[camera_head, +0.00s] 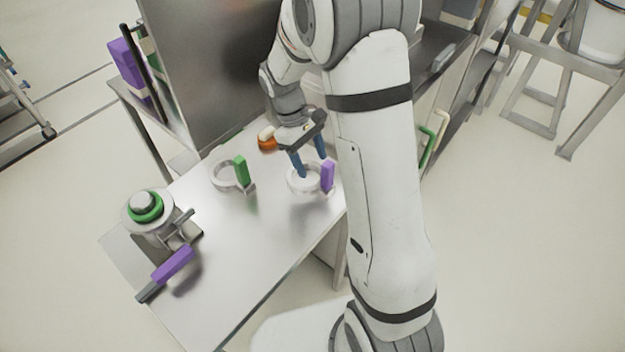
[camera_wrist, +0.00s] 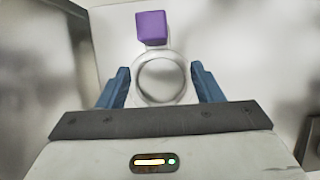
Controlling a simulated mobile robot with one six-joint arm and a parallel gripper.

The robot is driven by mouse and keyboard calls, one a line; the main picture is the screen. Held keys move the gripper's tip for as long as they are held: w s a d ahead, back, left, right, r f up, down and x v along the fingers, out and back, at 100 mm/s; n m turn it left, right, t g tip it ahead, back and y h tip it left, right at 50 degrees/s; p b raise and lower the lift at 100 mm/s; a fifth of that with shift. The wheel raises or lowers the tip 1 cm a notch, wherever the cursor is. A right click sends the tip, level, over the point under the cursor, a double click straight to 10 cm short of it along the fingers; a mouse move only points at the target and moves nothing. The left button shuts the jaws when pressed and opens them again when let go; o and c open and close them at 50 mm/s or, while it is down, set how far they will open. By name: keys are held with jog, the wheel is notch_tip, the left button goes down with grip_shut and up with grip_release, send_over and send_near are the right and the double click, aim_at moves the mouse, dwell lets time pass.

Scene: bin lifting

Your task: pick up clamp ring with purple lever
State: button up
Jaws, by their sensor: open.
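The clamp ring with the purple lever (camera_head: 296,186) lies on the metal table, near its right end in the head view. Its purple lever (camera_head: 327,176) stands up at the ring's right side. In the wrist view the ring (camera_wrist: 160,103) shows below its purple lever (camera_wrist: 151,27). My gripper (camera_head: 312,170) is open, its blue fingers pointing down over the ring. In the wrist view my gripper (camera_wrist: 161,88) has one finger on each side of the ring, with nothing held. I cannot tell whether the fingertips touch the ring or table.
A clamp ring with a green lever (camera_head: 242,171) lies to the left on the table (camera_head: 245,262). Farther left stands a metal fitting with a green ring (camera_head: 146,207) and a purple-handled lever (camera_head: 172,265). An orange-ended object (camera_head: 267,142) is behind my gripper. A metal panel (camera_head: 215,65) stands at the back.

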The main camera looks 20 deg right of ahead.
aim_at(321, 181)
jog(key=p+x, duration=0.1)
jog(key=x, duration=0.6)
jog(key=shift+s+d+f, duration=0.1)
jog(key=shift+s+d, duration=0.05)
jog(key=shift+d, duration=0.1)
grip_shut()
dwell(0.4)
